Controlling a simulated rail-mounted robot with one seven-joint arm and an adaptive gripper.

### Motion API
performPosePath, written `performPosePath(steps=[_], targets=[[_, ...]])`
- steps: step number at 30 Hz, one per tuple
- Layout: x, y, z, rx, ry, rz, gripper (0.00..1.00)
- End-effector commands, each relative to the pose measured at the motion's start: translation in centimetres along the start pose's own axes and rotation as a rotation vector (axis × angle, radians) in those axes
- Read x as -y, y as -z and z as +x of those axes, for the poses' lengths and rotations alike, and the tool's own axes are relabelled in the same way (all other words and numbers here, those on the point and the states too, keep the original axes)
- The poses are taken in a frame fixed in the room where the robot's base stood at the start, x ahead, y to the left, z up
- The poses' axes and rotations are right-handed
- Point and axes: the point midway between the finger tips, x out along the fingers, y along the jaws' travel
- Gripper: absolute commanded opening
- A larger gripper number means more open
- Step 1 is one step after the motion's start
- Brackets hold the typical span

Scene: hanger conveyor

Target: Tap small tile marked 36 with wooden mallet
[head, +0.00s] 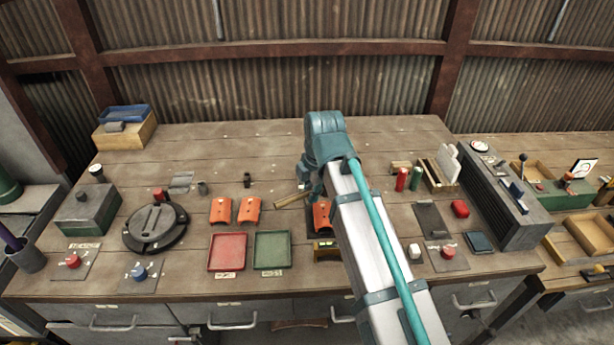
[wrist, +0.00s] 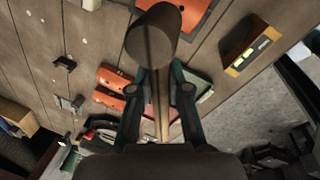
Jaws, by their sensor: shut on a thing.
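My gripper (head: 314,186) is shut on the handle of the wooden mallet. In the wrist view the mallet's dark round head (wrist: 152,38) is beyond the fingers (wrist: 160,88), with the handle running back between them. In the head view a tan part of the mallet (head: 287,201) shows left of my gripper. One orange curved tile (head: 321,216) lies just below my gripper, partly hidden by my arm; in the wrist view this tile (wrist: 196,14) is partly behind the mallet head. Two more orange tiles (head: 221,210) (head: 249,209) lie to the left. No number is readable.
A red tray (head: 227,252) and a green tray (head: 272,250) lie in front of the left tiles. A yellow-black level (head: 326,251) lies in front of the right tile. A round dark turntable (head: 156,228) stands left. The back middle of the bench is mostly clear.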

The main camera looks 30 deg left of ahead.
Motion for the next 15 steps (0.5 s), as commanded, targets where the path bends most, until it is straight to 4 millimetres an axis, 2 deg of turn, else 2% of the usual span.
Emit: performPosePath(steps=[8,15], targets=[[-0.1,0.0,0.6,-0.001,-0.004,-0.064,0.0],[0.2,0.0,2.1,-0.001,-0.004,-0.062,0.0]])
